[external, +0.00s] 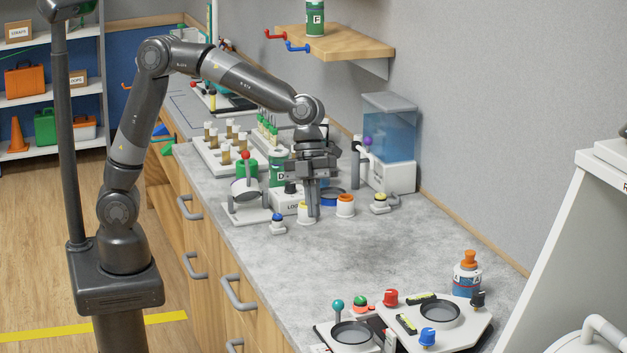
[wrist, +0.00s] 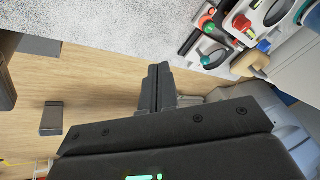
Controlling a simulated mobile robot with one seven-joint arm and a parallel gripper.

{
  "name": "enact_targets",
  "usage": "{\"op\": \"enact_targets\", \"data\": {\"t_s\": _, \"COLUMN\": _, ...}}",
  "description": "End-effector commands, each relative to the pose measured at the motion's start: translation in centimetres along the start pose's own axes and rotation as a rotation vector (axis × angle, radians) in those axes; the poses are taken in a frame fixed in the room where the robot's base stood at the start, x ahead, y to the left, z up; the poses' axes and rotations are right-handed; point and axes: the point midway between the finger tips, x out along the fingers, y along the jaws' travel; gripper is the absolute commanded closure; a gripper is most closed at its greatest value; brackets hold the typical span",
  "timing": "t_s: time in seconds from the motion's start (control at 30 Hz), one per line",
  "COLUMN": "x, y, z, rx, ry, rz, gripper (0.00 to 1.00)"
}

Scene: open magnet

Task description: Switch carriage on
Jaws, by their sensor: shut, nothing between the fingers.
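My gripper (external: 311,212) points down over the grey counter in the external view, beside small white cups. In the wrist view its fingers (wrist: 158,72) are shut together with nothing between them. No readable label marks the carriage. At the counter's front right, a white panel (external: 462,327) carries a round dark plate, a red knob (external: 390,298), a blue knob (external: 428,337), a black knob (external: 478,299) and small yellow-black pieces. Beside it is a unit with a teal ball (external: 338,305) and a red-green knob (external: 360,301). The red knob (wrist: 242,24) also shows in the wrist view.
Around my gripper stand an orange-topped cup (external: 345,205), a blue-knobbed piece (external: 278,223), a white stand with a red ball (external: 245,195) and a water tank (external: 388,128). An orange-capped bottle (external: 467,272) stands behind the panel. The middle of the counter (external: 370,260) is clear.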

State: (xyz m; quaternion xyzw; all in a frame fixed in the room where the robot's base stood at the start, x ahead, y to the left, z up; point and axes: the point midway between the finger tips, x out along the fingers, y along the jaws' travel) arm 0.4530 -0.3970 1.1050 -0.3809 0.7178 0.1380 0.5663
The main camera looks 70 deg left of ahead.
Motion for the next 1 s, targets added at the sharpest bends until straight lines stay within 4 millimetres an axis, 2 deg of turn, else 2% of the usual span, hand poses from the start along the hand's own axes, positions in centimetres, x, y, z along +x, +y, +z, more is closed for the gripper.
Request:
{"op": "enact_targets", "data": {"t_s": 0.03, "x": 1.0, "y": -0.9, "z": -0.8, "rx": 0.062, "ry": 0.036, "rz": 0.009, "gripper": 1.00}}
{"op": "enact_targets", "data": {"t_s": 0.2, "x": 3.4, "y": -3.4, "z": -3.5, "rx": 0.266, "ry": 0.141, "rz": 0.011, "gripper": 1.00}}
{"op": "enact_targets", "data": {"t_s": 0.4, "x": 4.9, "y": -5.0, "z": -5.4, "rx": 0.405, "ry": 0.218, "rz": 0.000, "gripper": 1.00}}
{"op": "enact_targets", "data": {"t_s": 0.87, "x": 5.3, "y": -5.3, "z": -5.9, "rx": 0.443, "ry": 0.237, "rz": -0.004, "gripper": 1.00}}
{"op": "enact_targets", "data": {"t_s": 1.0, "x": 6.0, "y": -5.2, "z": -6.1, "rx": 0.443, "ry": 0.238, "rz": -0.002, "gripper": 1.00}}
